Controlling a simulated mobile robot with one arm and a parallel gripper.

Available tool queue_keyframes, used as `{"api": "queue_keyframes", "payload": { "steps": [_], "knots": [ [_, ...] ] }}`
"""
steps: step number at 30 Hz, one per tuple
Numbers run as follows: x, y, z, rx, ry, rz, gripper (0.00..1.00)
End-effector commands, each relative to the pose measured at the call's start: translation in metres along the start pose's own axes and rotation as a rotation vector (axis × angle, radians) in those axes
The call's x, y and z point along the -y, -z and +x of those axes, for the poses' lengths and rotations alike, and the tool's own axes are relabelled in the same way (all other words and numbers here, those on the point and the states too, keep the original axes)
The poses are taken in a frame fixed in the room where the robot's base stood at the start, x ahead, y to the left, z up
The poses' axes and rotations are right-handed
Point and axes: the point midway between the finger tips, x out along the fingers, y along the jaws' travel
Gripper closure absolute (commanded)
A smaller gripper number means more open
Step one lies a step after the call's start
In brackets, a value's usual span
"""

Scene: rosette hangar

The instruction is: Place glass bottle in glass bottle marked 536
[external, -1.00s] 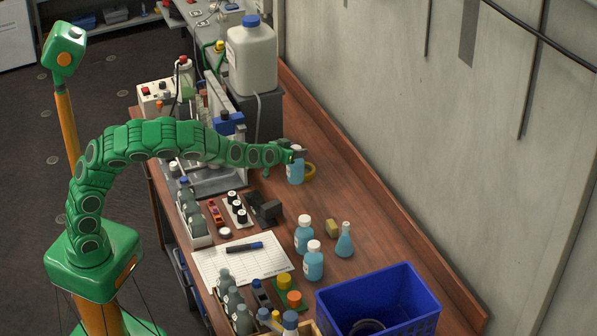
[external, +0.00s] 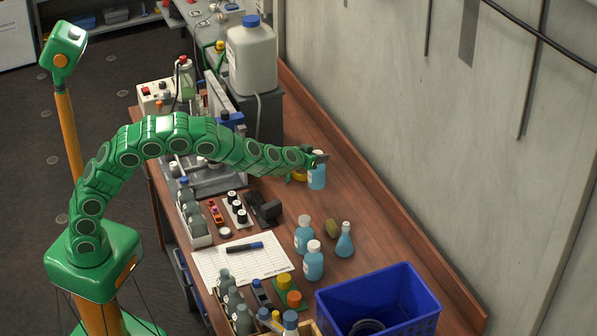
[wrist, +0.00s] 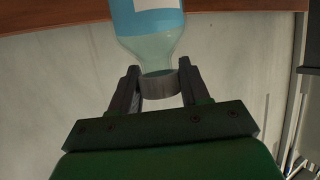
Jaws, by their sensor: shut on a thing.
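My gripper (external: 316,159) is shut on the neck of a glass bottle (external: 317,177) with blue liquid, over the far right part of the bench. In the wrist view my gripper (wrist: 161,82) has its two fingers around the grey cap, and the bottle (wrist: 150,22) shows blue liquid and part of a white label. Two similar blue bottles with white caps stand nearer, one behind (external: 304,237) and one in front (external: 313,265). No number is readable on any of them. I cannot tell whether the held bottle touches the bench.
A blue crate (external: 378,300) is at the front right. The wall is close on the right. Bare wood lies between.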

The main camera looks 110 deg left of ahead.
Motion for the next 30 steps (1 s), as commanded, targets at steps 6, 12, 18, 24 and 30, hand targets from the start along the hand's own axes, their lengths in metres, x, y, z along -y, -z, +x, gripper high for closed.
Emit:
{"api": "queue_keyframes", "payload": {
  "steps": [6,12,18,24,30],
  "knots": [
    [-0.004,0.008,-0.008,-0.004,0.001,-0.001,1.0],
    [-0.012,0.029,-0.038,-0.002,0.007,-0.006,1.0],
    [-0.019,0.053,-0.079,-0.003,0.018,-0.011,1.0],
    [-0.026,0.073,-0.124,-0.002,0.025,-0.013,1.0],
    [-0.031,0.087,-0.172,-0.002,0.029,-0.015,1.0]
  ]
}}
